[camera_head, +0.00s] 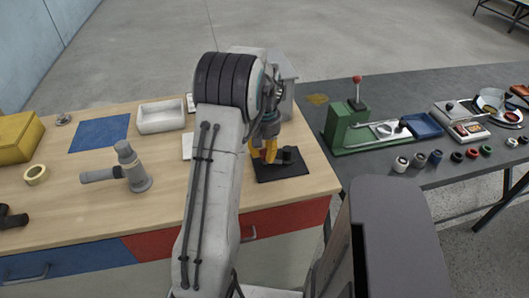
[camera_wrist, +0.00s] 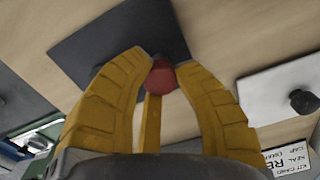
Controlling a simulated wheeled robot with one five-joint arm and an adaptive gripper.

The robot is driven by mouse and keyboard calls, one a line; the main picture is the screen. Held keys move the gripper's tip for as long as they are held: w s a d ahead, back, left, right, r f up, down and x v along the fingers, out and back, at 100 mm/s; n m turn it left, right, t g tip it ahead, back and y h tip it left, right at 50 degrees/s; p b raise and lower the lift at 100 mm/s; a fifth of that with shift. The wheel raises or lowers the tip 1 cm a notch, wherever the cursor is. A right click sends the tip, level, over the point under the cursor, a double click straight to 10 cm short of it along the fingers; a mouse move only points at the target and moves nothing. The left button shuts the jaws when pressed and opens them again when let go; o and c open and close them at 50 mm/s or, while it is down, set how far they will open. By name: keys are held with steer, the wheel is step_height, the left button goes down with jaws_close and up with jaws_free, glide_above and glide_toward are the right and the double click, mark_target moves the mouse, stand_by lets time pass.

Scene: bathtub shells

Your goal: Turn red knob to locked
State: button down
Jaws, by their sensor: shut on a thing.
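The red knob (camera_wrist: 162,77) shows in the wrist view between the yellow fingertips of my gripper (camera_wrist: 165,68). The fingers are shut on it, and they hide its sides. Behind it lies a dark square plate (camera_wrist: 112,40), which also shows in the head view (camera_head: 292,172) near the wooden bench's right end. In the head view my gripper (camera_head: 268,153) points down over this plate, next to a dark upright piece (camera_head: 289,155). The red knob is hidden there. I cannot tell the knob's turn angle or any locked mark.
A white plate with a black knob (camera_wrist: 303,101) is beside the dark plate. A white tray (camera_head: 160,117), a grey pipe fitting (camera_head: 132,170) and a yellow box (camera_head: 18,138) stand on the wooden bench. A green lever press (camera_head: 345,128) stands on the grey table at right.

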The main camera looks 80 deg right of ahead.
mark_target(265, 152)
steer(key=n, duration=0.4)
steer(key=shift+a+f+n, duration=0.15)
steer(key=shift+n, duration=0.25)
stand_by(0.4)
steer(key=c, duration=0.9)
jaws_free()
step_height(265, 152, up, 12)
stand_by(0.8)
